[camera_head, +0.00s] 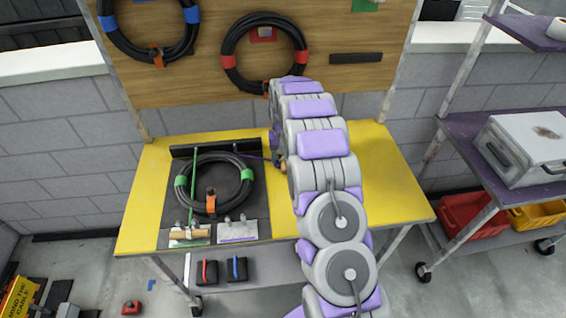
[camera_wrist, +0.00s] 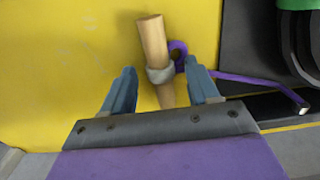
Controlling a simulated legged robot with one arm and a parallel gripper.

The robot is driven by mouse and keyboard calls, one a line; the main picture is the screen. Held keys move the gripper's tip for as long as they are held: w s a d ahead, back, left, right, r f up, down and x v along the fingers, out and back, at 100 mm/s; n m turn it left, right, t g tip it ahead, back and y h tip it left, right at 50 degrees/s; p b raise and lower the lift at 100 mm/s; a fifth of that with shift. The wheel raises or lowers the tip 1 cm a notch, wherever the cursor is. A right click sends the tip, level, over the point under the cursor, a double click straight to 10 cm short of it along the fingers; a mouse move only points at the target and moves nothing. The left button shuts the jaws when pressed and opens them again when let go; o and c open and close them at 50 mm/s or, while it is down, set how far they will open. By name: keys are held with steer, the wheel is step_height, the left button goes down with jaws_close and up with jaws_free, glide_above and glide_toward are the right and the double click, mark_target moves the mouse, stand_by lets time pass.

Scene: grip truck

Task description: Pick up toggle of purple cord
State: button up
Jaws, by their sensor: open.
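The purple cord's toggle is a wooden peg (camera_wrist: 152,42) with a grey band around its middle. In the wrist view it stands out between and beyond the fingers of my gripper (camera_wrist: 162,90), which is open, with a gap on each side of the peg. The purple cord (camera_wrist: 240,78) loops at the band and runs right to a dark bar. In the head view my arm hides most of the toggle; a bit of wood (camera_head: 283,163) and the purple cord (camera_head: 255,156) show left of the arm, over the yellow table (camera_head: 375,175).
A black cable coil (camera_head: 250,180) with green bands lies on a dark mat, with a green cord and another wooden toggle (camera_head: 190,233) to its left. A wooden board (camera_head: 200,70) with hanging coils stands behind. A purple cart (camera_head: 480,140) stands at right.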

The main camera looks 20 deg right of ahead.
mark_target(283, 158)
steer(key=shift+r, duration=0.1)
steer(key=shift+c, duration=0.3)
jaws_close()
steer(key=shift+r, duration=0.1)
steer(key=shift+r+p, duration=0.7)
steer(key=shift+r, duration=0.85)
steer(key=shift+s+r, duration=0.15)
steer(key=shift+r, duration=0.1)
steer(key=s+a+p, duration=0.1)
steer(key=s, duration=0.4)
steer(key=s+a+r+p, duration=0.1)
steer(key=s, duration=0.4)
steer(key=s+a+p, duration=0.1)
steer(key=s, duration=0.4)
steer(key=shift+a+r, duration=0.15)
steer(key=shift+s+r+p, duration=0.15)
steer(key=shift+r+p, duration=0.75)
steer(key=shift+r, duration=1.25)
